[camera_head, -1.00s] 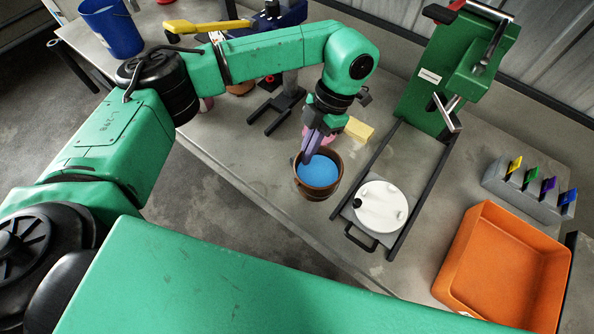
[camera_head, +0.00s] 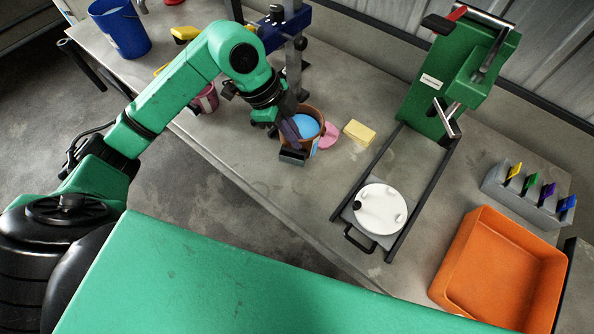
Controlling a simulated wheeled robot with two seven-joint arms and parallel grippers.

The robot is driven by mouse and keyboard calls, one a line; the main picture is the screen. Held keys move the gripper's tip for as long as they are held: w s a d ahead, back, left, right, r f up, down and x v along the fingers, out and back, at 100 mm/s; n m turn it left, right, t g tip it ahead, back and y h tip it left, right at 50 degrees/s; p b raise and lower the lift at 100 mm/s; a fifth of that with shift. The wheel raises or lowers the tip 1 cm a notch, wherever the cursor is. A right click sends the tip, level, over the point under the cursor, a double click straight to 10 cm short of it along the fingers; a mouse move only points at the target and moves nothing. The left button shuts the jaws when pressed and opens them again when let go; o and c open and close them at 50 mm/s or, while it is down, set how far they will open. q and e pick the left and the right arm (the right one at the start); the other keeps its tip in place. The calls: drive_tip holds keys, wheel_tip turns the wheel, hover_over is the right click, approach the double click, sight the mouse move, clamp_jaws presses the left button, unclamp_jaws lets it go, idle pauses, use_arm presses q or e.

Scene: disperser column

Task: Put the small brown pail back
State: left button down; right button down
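The small brown pail (camera_head: 314,145), with blue contents and a pale label on its side, is in the middle of the camera_head view, at or just above the bench. My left gripper (camera_head: 291,141) is at its left side, its dark fingers against the pail's wall and apparently shut on it. The far finger contact is partly hidden, and I cannot tell whether the pail's bottom touches the bench. My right gripper is not in view.
A pink disc (camera_head: 329,136) and a yellow block (camera_head: 359,133) lie right of the pail. A pink pail (camera_head: 207,98) stands left, behind my arm. A green press (camera_head: 430,90), white lid (camera_head: 380,208) and orange bin (camera_head: 500,262) are right.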

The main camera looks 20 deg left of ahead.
use_arm(q)
wheel_tip(320, 180, down, 16)
drive_tip(key=p, duration=0.2)
drive_tip(key=shift+f+p, duration=0.1)
drive_tip(key=shift+p, duration=0.3)
drive_tip(key=c, duration=1.1)
unclamp_jaws()
drive_tip(key=shift+a, duration=0.15)
drive_tip(key=b+v, duration=0.3)
drive_tip(key=v, duration=0.9)
drive_tip(key=shift+s, duration=0.1)
